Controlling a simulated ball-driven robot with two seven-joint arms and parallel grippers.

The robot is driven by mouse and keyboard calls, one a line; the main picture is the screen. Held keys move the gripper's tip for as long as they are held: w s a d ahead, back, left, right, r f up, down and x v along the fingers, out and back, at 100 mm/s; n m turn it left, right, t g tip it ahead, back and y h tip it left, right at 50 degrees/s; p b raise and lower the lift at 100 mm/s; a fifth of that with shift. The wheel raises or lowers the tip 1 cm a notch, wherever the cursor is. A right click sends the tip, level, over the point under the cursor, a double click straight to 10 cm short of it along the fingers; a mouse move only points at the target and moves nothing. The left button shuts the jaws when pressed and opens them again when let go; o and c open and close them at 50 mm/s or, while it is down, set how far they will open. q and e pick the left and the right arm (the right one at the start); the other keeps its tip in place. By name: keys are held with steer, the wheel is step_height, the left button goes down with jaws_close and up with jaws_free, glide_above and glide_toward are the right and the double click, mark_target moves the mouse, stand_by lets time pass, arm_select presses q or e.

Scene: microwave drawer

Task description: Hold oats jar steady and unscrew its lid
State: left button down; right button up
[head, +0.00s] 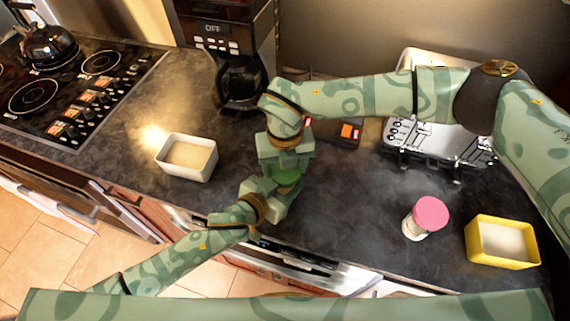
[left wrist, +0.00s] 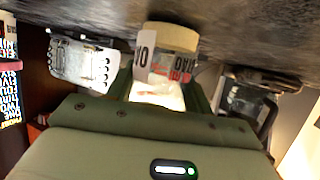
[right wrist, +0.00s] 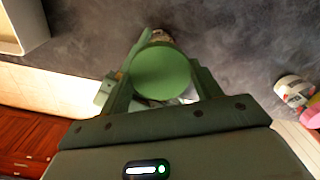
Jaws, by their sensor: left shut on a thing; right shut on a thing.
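The oats jar has a green lid (head: 287,177), which shows between my two grippers in the head view; the arms hide most of the jar body. In the left wrist view the jar body (left wrist: 168,62), with a printed label, sits between the fingers of my left gripper (head: 268,198), which is shut on it from the side. My right gripper (head: 286,162) comes from above and is shut on the green lid. The round lid top (right wrist: 162,73) fills the space between its fingers in the right wrist view. Whether lid and jar are apart cannot be told.
A white container (head: 187,158) stands to the left, near the stovetop (head: 60,95). A coffee maker (head: 240,80) stands behind. The counter's front edge is close.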

steer(key=o, duration=1.1)
steer(key=shift+r, duration=2.25)
arm_select(q)
steer(key=c, duration=0.5)
jaws_free()
